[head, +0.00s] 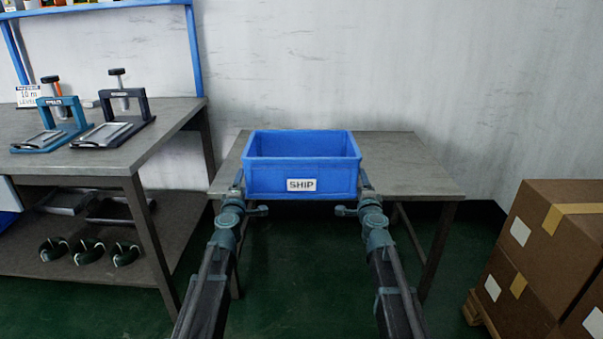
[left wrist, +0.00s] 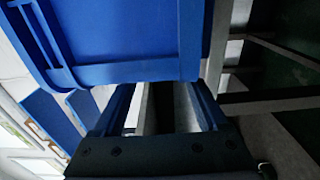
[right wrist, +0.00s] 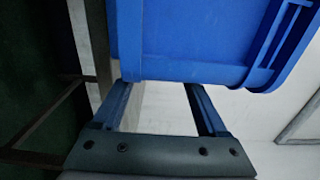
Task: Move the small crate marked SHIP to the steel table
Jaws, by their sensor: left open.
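The small blue crate (head: 302,170) with a white SHIP label (head: 301,185) appears upright and level at the front of the steel table (head: 410,170); its lower front edge overlaps the table's front edge in the head view. Its visible inside looks empty. My left gripper (head: 238,180) is at the crate's left side, and my right gripper (head: 365,180) is at its right side. In the left wrist view the crate wall (left wrist: 130,40) lies just past spread, empty fingers. The right wrist view shows the crate wall (right wrist: 190,40) likewise, with fingers apart. Exact contact is unclear.
A workbench (head: 150,140) with two hand presses (head: 60,115) stands at the left, with dark coils on its lower shelf. Stacked cardboard boxes (head: 545,240) on a pallet stand at the right. The table's right part is bare. A wall is behind.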

